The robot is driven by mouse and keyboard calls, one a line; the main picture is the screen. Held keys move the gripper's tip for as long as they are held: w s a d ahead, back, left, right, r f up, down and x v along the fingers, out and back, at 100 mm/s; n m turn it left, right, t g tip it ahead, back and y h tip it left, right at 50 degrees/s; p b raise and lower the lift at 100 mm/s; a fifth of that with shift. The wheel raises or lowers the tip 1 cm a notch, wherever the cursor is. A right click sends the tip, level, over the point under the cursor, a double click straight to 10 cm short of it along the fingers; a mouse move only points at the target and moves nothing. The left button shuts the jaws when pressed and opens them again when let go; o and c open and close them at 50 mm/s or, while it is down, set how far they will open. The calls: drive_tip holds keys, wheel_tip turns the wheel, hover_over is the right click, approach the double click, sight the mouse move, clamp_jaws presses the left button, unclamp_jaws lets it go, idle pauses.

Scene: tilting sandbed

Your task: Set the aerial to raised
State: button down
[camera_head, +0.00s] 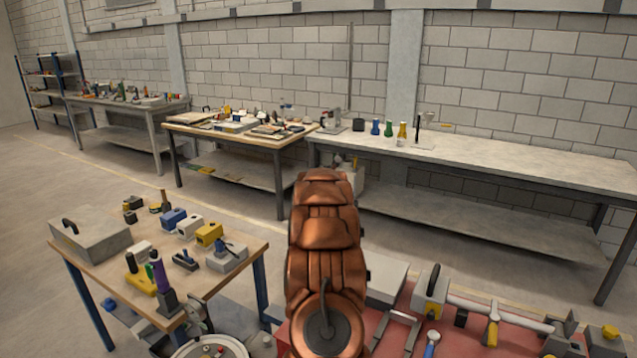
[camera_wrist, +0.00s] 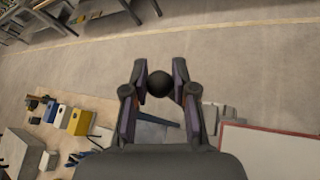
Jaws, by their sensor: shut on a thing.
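My gripper (camera_wrist: 160,75) shows in the wrist view, with its two dark fingers closed on either side of a black ball (camera_wrist: 158,84). Any stem below the ball is hidden by the gripper, so I cannot tell what it belongs to. In the head view my own copper arm hides the gripper and the ball. A thin upright grey rod (camera_head: 350,65) stands against the wall at the back bench; it looks like an aerial, but I cannot confirm this or see its foot clearly.
A small wooden table (camera_head: 235,268) at left holds a grey box (camera_head: 92,238) and several coloured blocks and tools. A red-topped surface (camera_head: 460,340) with tools is at lower right. A long grey bench (camera_head: 520,165) runs along the wall. Open floor (camera_head: 225,205) lies between.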

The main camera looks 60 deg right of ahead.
drive_tip(key=shift+w+r+p, duration=0.2)
drive_tip(key=shift+w+p, duration=0.25)
drive_tip(key=shift+f, duration=0.2)
drive_tip(key=c, duration=1.4)
unclamp_jaws()
drive_tip(key=o, duration=0.3)
drive_tip(key=shift+f, duration=0.25)
drive_tip(key=shift+o, duration=0.9)
drive_tip(key=shift+s+d, duration=0.1)
drive_tip(key=shift+s, duration=0.1)
drive_tip(key=shift+s+d+f+b, duration=0.1)
drive_tip(key=shift+b, duration=0.25)
drive_tip(key=shift+b, duration=0.75)
